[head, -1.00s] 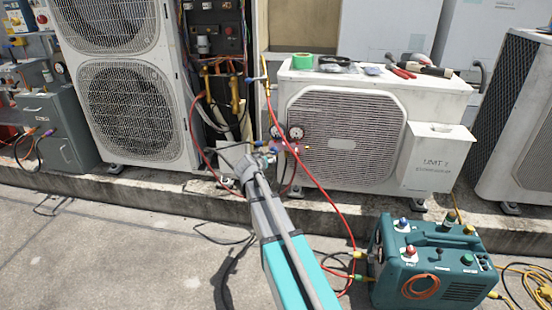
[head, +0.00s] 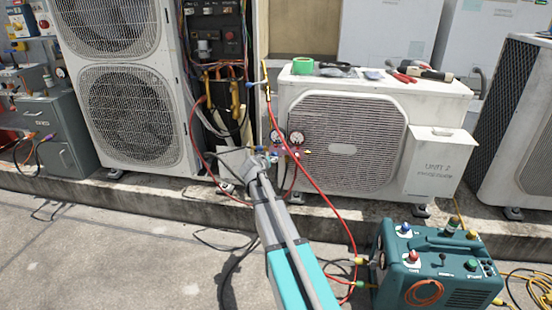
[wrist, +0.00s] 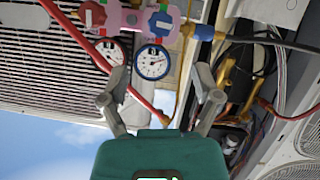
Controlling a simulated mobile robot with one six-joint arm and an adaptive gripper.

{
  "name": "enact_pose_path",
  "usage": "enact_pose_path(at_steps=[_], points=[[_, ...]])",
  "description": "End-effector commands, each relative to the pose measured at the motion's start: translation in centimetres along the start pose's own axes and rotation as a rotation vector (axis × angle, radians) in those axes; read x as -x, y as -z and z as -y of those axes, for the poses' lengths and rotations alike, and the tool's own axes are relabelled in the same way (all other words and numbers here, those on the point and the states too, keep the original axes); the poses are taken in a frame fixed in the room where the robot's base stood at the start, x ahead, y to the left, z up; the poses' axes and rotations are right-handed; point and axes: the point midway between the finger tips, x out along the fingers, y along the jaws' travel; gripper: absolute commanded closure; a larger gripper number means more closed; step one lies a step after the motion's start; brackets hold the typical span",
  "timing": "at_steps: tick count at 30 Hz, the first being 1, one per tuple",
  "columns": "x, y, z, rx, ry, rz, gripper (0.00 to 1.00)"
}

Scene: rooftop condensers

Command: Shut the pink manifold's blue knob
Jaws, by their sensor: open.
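Below the knobs are a blue-rimmed gauge (wrist: 152,62) and a red-rimmed gauge (wrist: 110,50). My gripper (wrist: 162,82) is open and empty, its fingers apart on either side of the blue gauge in the picture. In the head view the manifold (head: 283,152) hangs before the white condenser, and my gripper (head: 262,160) is close to its left end, partly covering it.
The white condenser (head: 345,145) stands behind, with tools on top. A tall unit (head: 130,100) with exposed wiring is at left. Open concrete lies at lower left.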

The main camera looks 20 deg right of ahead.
Motion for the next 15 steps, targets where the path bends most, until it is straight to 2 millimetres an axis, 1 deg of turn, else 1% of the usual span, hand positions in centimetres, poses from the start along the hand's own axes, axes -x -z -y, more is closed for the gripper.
enact_pose_path(at_steps=[1, 15], points=[[-1.1, -0.1, 0.2, -0.001, 0.000, 0.000, 0.19], [-8.2, -0.1, 0.1, -0.001, 0.000, 0.001, 0.19]])
